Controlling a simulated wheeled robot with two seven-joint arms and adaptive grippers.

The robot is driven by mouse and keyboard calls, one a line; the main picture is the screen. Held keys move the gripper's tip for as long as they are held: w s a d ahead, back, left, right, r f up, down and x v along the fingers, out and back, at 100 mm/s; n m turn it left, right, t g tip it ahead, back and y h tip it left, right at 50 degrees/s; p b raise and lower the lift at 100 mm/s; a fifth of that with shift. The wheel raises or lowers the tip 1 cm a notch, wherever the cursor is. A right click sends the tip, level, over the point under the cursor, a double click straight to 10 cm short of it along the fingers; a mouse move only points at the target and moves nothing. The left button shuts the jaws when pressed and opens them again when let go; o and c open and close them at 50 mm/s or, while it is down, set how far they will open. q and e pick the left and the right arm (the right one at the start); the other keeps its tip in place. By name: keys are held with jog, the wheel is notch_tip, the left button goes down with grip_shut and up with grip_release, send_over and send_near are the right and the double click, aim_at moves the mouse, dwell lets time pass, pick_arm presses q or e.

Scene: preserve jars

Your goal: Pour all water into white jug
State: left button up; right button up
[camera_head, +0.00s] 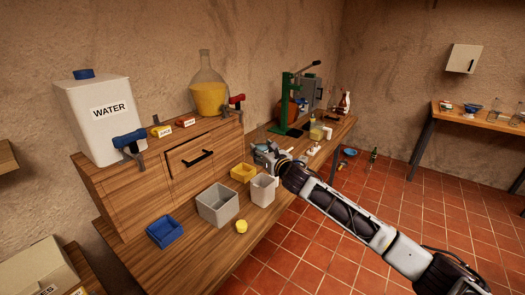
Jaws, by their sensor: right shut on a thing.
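The white water tank (98,120), labelled WATER with a blue cap, stands on the raised wooden shelf at left. Its blue tap (129,138) points out at the front right. A pale, open-topped jug (262,190) is at the bench's front edge, upright, beside a grey box. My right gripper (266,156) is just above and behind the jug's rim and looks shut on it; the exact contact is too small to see. I cannot see any water inside the jug. My left gripper is out of view.
A grey open box (217,205), blue tray (165,231), yellow tray (243,172) and small yellow item (241,226) crowd the bench. A flask of yellow liquid (209,95) stands on the shelf. A green press (290,105) is farther back. Tiled floor at right is mostly clear.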

jog(key=shift+r, duration=0.15)
jog(key=shift+p, duration=0.45)
jog(key=shift+m+g, duration=0.4)
jog(key=shift+m, duration=0.2)
jog(key=shift+s+a+f+p, duration=0.1)
jog(key=shift+s+f+p, duration=0.15)
jog(key=shift+f, duration=0.4)
jog(key=shift+s+a+f+p, duration=0.1)
jog(key=shift+f+p, duration=0.25)
jog(key=shift+f, duration=0.3)
jog(key=shift+s+a+f+p, duration=0.1)
jog(key=shift+s+f+p, duration=0.15)
jog(key=shift+f, duration=0.4)
jog(key=shift+s+a+f+m+g, duration=0.2)
jog(key=shift+s+a+m+g, duration=0.1)
jog(key=shift+s+m+g, duration=0.3)
jog(key=shift+s+a+f+m+g, duration=0.15)
jog(key=shift+s+a+m+g, duration=0.15)
jog(key=shift+s+m+g, duration=0.25)
notch_tip(320, 180, down, 6)
jog(key=s+a+m+g, duration=0.1)
jog(key=s+m+g, duration=0.1)
dwell(0.5)
